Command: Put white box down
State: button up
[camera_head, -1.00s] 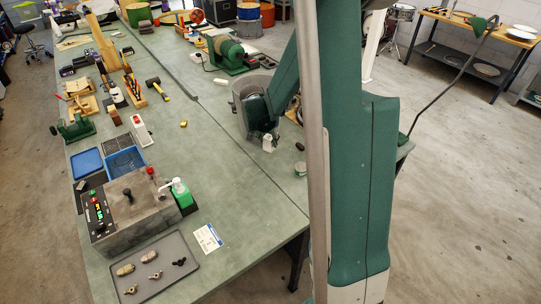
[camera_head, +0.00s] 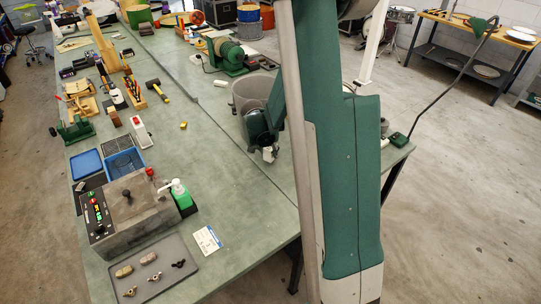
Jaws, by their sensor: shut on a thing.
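My gripper (camera_head: 268,150) hangs low over the right part of the bench, in front of a grey bin (camera_head: 249,92). It is shut on a small white thing (camera_head: 268,155), which I take to be the white box. Only a little of the box shows below the dark fingers. I cannot tell whether it touches the bench top (camera_head: 222,178) or is just above it. My arm hides the bench to the right of the gripper.
A blue tray (camera_head: 124,162) lies behind. The bench middle is clear.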

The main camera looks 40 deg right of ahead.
jog(key=shift+f, duration=1)
jog(key=shift+f, duration=0.15)
jog(key=o, duration=0.9)
jog(key=shift+p+v, duration=0.55)
jog(key=shift+v, duration=5.6)
